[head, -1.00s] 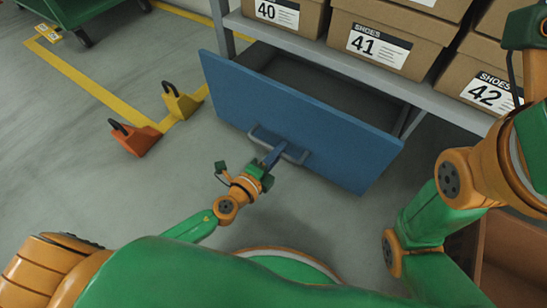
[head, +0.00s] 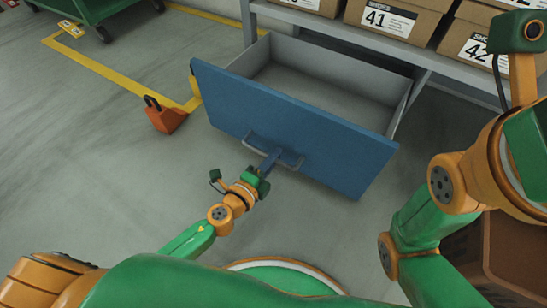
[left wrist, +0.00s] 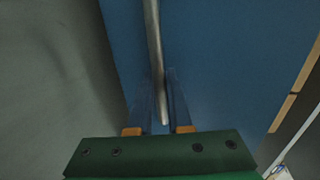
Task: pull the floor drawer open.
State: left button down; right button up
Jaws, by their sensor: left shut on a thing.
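The blue floor drawer (head: 300,128) stands pulled out well beyond the shelf front, and its grey inside looks empty. Its grey bar handle (head: 292,159) is on the middle of the blue front. My left gripper (head: 270,160) is shut on the handle, with its arm reaching in from the lower left. In the left wrist view the handle bar (left wrist: 153,45) runs between the two fingers (left wrist: 160,100), against the blue front (left wrist: 230,70). My right arm is at the right of the head view; its gripper does not show.
Shoe boxes (head: 388,22) stand on the grey shelf (head: 345,40) above the drawer. An orange wedge with a dark handle (head: 165,117) lies on the floor left of the drawer. A green cart (head: 90,8) stands at the top left. A brown bin (head: 500,255) is at lower right.

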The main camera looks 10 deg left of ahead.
pick_arm(q)
jog(key=shift+a, duration=0.1)
jog(key=c, duration=0.8)
grip_release()
jog(key=shift+c, duration=0.2)
jog(key=v, duration=0.7)
